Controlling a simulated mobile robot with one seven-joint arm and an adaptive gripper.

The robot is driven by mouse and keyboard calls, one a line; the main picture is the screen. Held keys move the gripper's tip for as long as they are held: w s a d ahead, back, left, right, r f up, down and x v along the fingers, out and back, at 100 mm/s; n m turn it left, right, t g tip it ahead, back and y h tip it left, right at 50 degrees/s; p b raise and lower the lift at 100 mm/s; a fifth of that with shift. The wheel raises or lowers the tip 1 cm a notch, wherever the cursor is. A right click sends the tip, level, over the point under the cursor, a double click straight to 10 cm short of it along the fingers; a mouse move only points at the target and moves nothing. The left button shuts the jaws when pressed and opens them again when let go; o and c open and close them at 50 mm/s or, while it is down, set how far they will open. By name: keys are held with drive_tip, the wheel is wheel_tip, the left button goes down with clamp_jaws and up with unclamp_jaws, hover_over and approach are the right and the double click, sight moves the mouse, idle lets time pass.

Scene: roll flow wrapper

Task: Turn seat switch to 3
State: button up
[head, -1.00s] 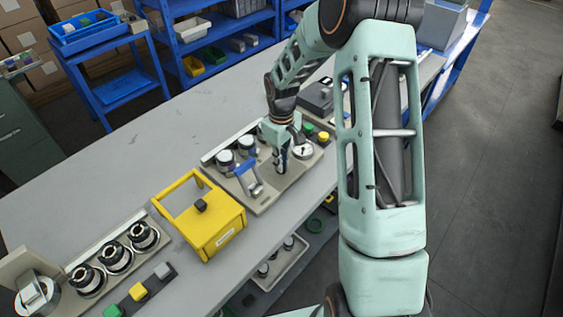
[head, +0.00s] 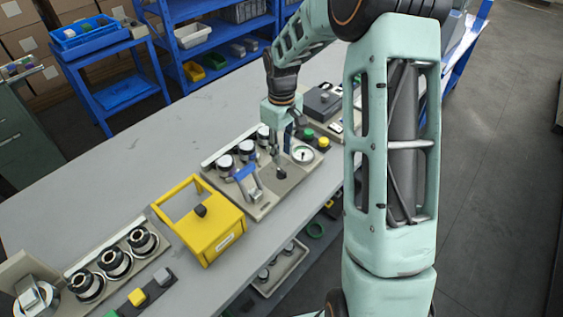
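A beige control panel (head: 262,208) lies on the grey bench in the head view. A small black knob (head: 281,173) sits on its front part, apparently the seat switch; its pointer and numbers are too small to read. My gripper (head: 283,150) is above and behind the knob, pointing down, with a visible gap between its dark fingers. It seems open and empty, and apart from the knob. A round white-faced gauge (head: 303,154) is right of the knob. A blue-handled clamp (head: 248,178) is left of it.
Several round black-and-white fittings (head: 226,165) line the panel's back. A yellow box with a handle (head: 207,232) stands to the left. Another panel with black fittings (head: 115,262) is at the lower left. Green and yellow buttons (head: 323,143) lie right. The bench's back is clear.

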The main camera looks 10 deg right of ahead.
drive_tip(key=shift+r, duration=2.4)
